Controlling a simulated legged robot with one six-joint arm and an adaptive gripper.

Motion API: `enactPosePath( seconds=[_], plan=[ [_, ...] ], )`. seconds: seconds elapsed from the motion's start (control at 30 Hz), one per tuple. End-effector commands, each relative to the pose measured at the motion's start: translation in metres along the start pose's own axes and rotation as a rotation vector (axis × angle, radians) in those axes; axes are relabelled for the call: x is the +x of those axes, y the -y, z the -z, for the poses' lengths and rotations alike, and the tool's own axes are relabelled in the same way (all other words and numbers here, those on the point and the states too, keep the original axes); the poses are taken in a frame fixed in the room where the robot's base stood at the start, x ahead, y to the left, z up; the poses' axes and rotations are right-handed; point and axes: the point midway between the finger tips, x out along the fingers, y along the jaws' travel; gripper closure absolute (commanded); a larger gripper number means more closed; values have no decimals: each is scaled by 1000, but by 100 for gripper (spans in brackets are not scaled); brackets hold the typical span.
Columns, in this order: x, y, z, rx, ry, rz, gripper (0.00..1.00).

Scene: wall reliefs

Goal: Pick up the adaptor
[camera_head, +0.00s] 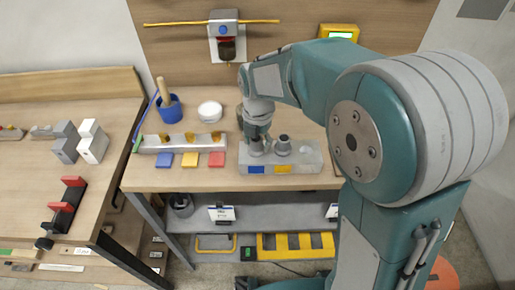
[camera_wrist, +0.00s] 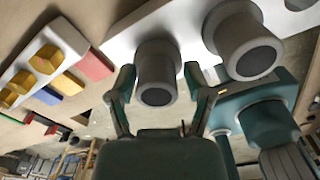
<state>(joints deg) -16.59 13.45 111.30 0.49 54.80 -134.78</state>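Two dark grey round adaptors stand on a light grey block (camera_head: 310,158) with a blue and a yellow label on its front. The left adaptor (camera_head: 257,149) is above the blue label and the right adaptor (camera_head: 283,146) is above the yellow one. My gripper (camera_head: 257,137) points down over the left adaptor, partly covering it. In the wrist view, my gripper (camera_wrist: 158,72) is open, with one finger on each side of the left adaptor (camera_wrist: 157,85). A narrow gap shows on both sides. The right adaptor (camera_wrist: 245,42) stands close to the right finger.
Left of the block is a grey rail (camera_head: 178,142) with yellow knobs, above blue, yellow and red pads. A blue cup (camera_head: 169,108) and white round container (camera_head: 210,111) stand behind. A tool holder (camera_head: 226,42) hangs on the back panel. My arm hides the bench's right side.

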Motion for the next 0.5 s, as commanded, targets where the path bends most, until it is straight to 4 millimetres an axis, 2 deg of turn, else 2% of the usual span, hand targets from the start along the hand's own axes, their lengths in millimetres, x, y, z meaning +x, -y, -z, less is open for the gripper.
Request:
enactPosePath(
  seconds=[0.03, 0.07, 0.1, 0.5],
  plan=[
    [0, 0, 0, 0, 0, 0, 79],
    [0, 0, 0, 0, 0, 0, 92],
    [0, 0, 0, 0, 0, 0, 100],
    [-2, 0, 1, 0, -3, 1, 100]
  ],
)
